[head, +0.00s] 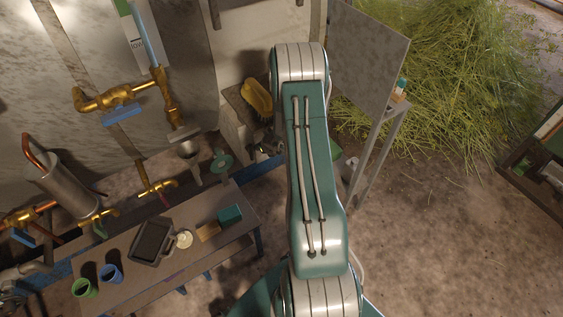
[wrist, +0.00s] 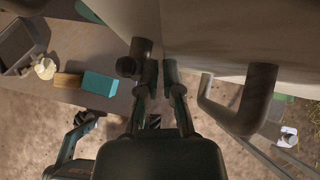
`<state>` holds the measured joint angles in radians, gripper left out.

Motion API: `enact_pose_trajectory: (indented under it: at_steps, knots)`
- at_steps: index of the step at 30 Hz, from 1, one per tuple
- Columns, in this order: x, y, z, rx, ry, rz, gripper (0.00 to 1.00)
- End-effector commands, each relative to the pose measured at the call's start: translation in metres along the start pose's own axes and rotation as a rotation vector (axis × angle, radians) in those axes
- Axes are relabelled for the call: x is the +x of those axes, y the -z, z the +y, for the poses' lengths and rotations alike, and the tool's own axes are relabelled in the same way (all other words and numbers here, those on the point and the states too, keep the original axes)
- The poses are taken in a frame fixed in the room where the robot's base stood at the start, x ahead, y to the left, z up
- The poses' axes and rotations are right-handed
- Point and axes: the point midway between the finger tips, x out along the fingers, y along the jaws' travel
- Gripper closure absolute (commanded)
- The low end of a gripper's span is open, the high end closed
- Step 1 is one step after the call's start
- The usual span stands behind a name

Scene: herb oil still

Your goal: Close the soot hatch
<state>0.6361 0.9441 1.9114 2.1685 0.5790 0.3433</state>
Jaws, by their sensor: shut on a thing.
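My gripper (wrist: 161,82) shows in the wrist view, its two fingers close together at the edge of a pale panel. I take this panel for the soot hatch (wrist: 225,40). The jaws are shut on its edge; the exact contact is hard to see. A dark U-shaped handle (wrist: 238,116) stands out from the panel, right of the fingers. A dark rod-like piece (wrist: 141,48) is close beside the left finger. In the head view my arm hides the gripper. A large grey panel (head: 367,58) stands angled outward there; I cannot tell whether it is the same panel.
A low table (head: 218,238) at left holds a dark pan-like item (head: 152,241), a teal block (head: 230,215) and two mugs. Brass pipes (head: 115,98) run above it. Cut herbs (head: 440,80) lie at back right. A thin-legged stand (head: 375,160) is right of my arm. Floor at lower right is clear.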

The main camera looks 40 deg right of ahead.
Motion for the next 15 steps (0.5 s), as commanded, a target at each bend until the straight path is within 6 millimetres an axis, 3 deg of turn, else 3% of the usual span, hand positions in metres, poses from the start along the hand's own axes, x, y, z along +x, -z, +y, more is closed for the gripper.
enact_pose_trajectory:
  at_steps: [1, 8, 13, 15]
  knots:
    - [0.002, -0.010, 0.001, -0.014, -0.007, -0.023, 1.00]
    - [-0.004, -0.010, 0.000, -0.014, -0.005, -0.023, 1.00]
    - [-0.033, -0.004, 0.002, -0.007, 0.000, -0.012, 1.00]
    - [-0.043, 0.010, 0.002, -0.002, 0.000, -0.007, 1.00]
